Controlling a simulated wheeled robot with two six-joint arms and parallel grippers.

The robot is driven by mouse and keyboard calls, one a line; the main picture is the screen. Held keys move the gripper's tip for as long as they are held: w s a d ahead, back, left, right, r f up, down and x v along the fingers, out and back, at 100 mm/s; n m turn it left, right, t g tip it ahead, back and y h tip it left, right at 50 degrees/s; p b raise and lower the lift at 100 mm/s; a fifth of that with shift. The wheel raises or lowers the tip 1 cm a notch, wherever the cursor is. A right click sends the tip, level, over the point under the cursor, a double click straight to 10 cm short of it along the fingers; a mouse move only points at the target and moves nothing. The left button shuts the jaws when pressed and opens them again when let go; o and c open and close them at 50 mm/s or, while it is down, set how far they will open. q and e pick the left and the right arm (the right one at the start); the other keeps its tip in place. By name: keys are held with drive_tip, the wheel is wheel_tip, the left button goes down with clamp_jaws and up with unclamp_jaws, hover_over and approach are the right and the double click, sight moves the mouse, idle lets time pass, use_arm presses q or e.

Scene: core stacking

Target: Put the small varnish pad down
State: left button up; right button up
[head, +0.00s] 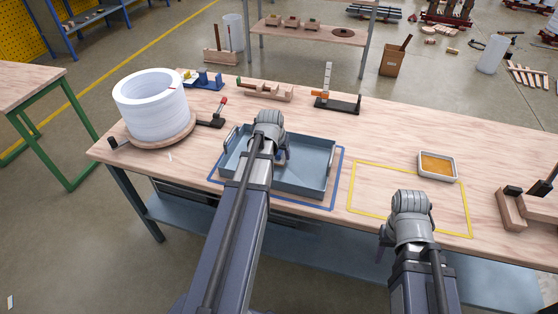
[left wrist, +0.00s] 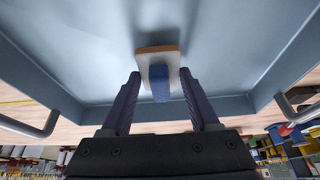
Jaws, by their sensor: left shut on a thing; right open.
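The small varnish pad (left wrist: 172,54), a pale block with a tan edge and a blue grip (left wrist: 159,84), shows in the left wrist view between the fingers of my left gripper (left wrist: 160,95). My left gripper is shut on it, over the floor of the blue-grey tray (left wrist: 80,55). I cannot tell whether the pad touches the tray floor. In the head view my left gripper (head: 281,157) is inside the tray outline (head: 310,178), and my arm hides the pad. My right gripper (head: 385,250) is open by the front table edge, its fingers mostly hidden.
The tray has raised walls and end handles, inside a blue outline (head: 342,165). A white dish of amber liquid (head: 437,166) stands at the yellow outline (head: 355,185). A stack of white rings (head: 152,105) is left; wooden fixtures (head: 265,92) line the back. The yellow outline's middle is clear.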

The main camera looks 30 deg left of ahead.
use_arm(q)
drive_tip(key=shift+f, duration=0.65)
drive_tip(key=shift+r, duration=0.15)
use_arm(e)
drive_tip(key=shift+f, duration=0.5)
drive_tip(key=shift+f, duration=0.1)
use_arm(q)
drive_tip(key=o, duration=1.2)
drive_tip(key=shift+r, duration=0.1)
drive_tip(key=p+v, duration=1.1)
drive_tip(key=shift+s+r, duration=0.2)
drive_tip(key=shift+r, duration=0.2)
use_arm(e)
wheel_tip(320, 180, up, 11)
